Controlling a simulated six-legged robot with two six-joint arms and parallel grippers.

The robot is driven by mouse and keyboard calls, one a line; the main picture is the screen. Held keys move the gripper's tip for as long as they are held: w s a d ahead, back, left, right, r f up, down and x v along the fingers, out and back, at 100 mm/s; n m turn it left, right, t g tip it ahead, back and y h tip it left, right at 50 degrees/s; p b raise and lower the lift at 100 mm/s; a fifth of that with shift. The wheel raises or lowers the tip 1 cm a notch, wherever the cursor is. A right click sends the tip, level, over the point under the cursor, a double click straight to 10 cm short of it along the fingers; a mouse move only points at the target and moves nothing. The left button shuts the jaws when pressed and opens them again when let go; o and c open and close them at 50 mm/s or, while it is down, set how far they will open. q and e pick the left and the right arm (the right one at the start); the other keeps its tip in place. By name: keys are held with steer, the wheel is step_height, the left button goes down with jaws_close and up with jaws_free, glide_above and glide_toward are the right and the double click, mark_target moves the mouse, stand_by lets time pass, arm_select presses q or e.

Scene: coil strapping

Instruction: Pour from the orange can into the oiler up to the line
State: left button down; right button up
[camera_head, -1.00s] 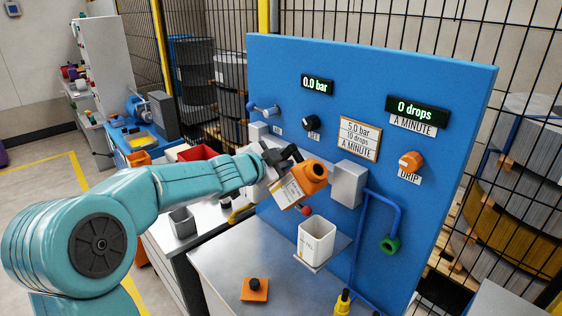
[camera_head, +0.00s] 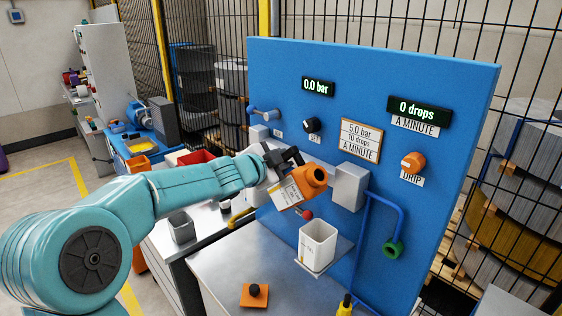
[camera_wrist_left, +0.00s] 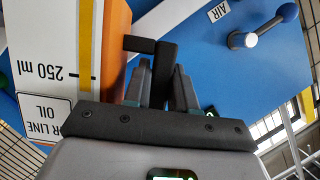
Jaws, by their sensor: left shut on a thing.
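The orange can (camera_head: 290,190), orange with a white label, is tilted with its round dark mouth toward the right. My left gripper (camera_head: 280,156) is shut on its black handle (camera_wrist_left: 165,72), which shows between the fingers in the left wrist view. That view also shows the can's label (camera_wrist_left: 40,65) with "250 ml" and a yellow stripe. The oiler (camera_head: 317,243), a white open-topped vessel, sits on a small shelf at the blue panel, below and slightly right of the can, apart from it. No stream shows. Its level and line cannot be made out. My right gripper is not in view.
The blue panel (camera_head: 450,85) stands close behind the can, with a grey box (camera_head: 349,187), a blue pipe and an orange drip knob (camera_head: 413,162). An orange square piece with a black knob (camera_head: 254,294) lies on the metal table (camera_head: 215,262). A yellow bottle (camera_head: 345,305) stands at the front.

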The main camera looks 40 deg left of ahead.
arm_select(q)
steer(key=shift+m+b, duration=0.4)
steer(key=shift+b, duration=0.5)
steer(key=shift+r, duration=0.15)
steer(key=shift+d+m+y+b, duration=0.1)
steer(key=shift+m+y+b, duration=0.3)
steer(key=shift+b, duration=0.75)
steer(key=shift+r, duration=0.1)
